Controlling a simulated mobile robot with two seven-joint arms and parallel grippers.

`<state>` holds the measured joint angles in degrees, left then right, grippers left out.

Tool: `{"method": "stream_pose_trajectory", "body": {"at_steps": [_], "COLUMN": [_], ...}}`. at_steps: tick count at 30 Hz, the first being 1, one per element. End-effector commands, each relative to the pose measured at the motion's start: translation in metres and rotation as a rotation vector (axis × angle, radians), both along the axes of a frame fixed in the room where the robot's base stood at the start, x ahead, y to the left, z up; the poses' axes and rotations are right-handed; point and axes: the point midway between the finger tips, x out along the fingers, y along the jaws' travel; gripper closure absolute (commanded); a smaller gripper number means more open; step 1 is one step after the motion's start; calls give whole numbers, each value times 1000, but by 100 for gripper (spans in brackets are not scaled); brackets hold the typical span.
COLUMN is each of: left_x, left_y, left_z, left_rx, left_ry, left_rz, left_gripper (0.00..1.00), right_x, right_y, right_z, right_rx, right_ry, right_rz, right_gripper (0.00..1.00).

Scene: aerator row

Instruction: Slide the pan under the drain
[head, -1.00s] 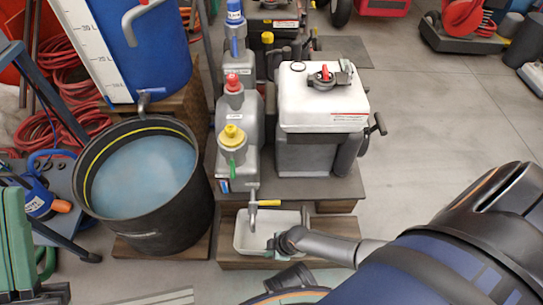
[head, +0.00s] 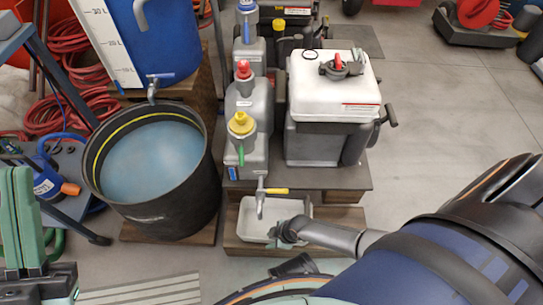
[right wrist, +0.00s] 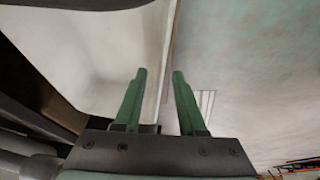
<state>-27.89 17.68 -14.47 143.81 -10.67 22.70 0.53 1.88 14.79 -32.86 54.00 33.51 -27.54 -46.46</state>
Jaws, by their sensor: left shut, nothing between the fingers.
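The pan (head: 247,231) is a shallow pale grey tray on a low wooden board. The drain (head: 261,196) is a metal spout with a yellow lever, and in the head view its tip overlaps the left part of the pan. My right gripper (head: 277,234) is at the pan's front right side. In the right wrist view my right gripper (right wrist: 160,73) has its green fingers apart, with the pale pan's wall (right wrist: 167,60) running between them. My left gripper (head: 14,175) is shut and empty at the lower left, away from the pan.
A black tub (head: 150,215) of bluish liquid stands left of the pan, under a blue barrel (head: 175,40). Grey jugs (head: 250,155) and a white-topped tank (head: 335,90) stand behind the pan on a dark platform.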

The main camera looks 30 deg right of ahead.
Motion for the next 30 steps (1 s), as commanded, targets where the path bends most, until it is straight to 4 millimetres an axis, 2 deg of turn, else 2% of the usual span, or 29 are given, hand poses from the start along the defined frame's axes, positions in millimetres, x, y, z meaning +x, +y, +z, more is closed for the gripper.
{"method": "stream_pose_trajectory", "body": {"at_steps": [4,7,15,21,25,30], "left_x": [0,0,-3,-3,-3,-4], "left_y": [0,1,2,7,8,8], "left_z": [7,18,59,81,86,87], "left_rx": [-1,-8,21,31,39,39], "left_ry": [1,1,-38,-60,-64,-63], "left_rz": [-1,-4,12,52,64,70], "left_gripper": [100,100,100,100,100,100], "right_x": [-2,-6,-22,-32,-36,-39], "right_y": [-2,-5,-19,-27,-30,-32], "right_z": [7,20,70,100,111,115], "right_rx": [-1,-1,-2,-1,-1,-1], "right_ry": [1,0,1,1,1,1], "right_rz": [0,2,2,2,0,0], "right_gripper": [60,60,60,60,60,60]}}
